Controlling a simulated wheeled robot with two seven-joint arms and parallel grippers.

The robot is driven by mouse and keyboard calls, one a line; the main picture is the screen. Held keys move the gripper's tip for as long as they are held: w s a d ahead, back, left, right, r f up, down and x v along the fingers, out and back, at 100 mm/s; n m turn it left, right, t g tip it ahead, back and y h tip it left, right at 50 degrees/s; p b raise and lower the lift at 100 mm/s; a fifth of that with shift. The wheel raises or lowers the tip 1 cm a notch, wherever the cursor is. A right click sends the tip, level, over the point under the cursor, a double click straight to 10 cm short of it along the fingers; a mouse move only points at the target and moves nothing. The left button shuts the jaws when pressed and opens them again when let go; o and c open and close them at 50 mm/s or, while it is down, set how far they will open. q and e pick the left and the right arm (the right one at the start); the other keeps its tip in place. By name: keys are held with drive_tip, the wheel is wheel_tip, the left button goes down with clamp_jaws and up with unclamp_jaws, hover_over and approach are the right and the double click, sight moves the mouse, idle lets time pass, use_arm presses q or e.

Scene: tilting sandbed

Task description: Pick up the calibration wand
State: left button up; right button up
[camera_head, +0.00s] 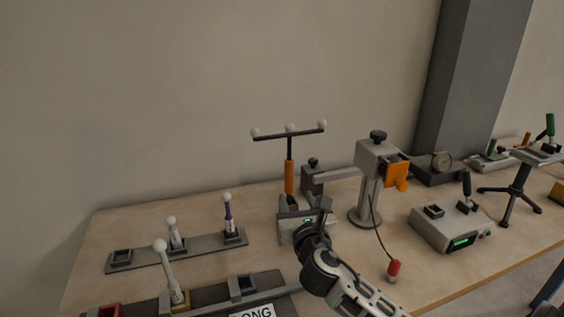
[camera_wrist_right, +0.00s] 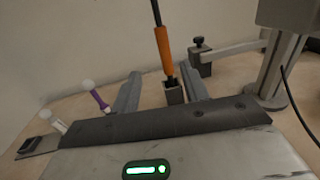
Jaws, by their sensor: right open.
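The calibration wand is T-shaped, with a dark crossbar carrying three white balls (camera_head: 290,129) and an orange grip (camera_head: 289,176). It stands upright; the wrist view shows the orange grip (camera_wrist_right: 164,50) rising from a small grey socket (camera_wrist_right: 173,93). My right gripper (camera_head: 291,202) is open at the foot of the wand. In the wrist view its two fingers (camera_wrist_right: 160,80) lie either side of the socket and the lower grip, with gaps showing. I cannot tell how far the fingertips reach past the wand. My left gripper is not in view.
A grey stand (camera_head: 370,198) with a side arm and orange block is just right of the wand. A grey control box (camera_head: 451,227) is farther right. A rack (camera_head: 180,251) with white-balled pins is at left.

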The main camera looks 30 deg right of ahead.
sight(290, 172)
drive_tip(key=x, duration=1.3)
drive_tip(key=shift+d+r, duration=0.2)
drive_tip(key=shift+d, duration=0.2)
drive_tip(key=c, duration=0.9)
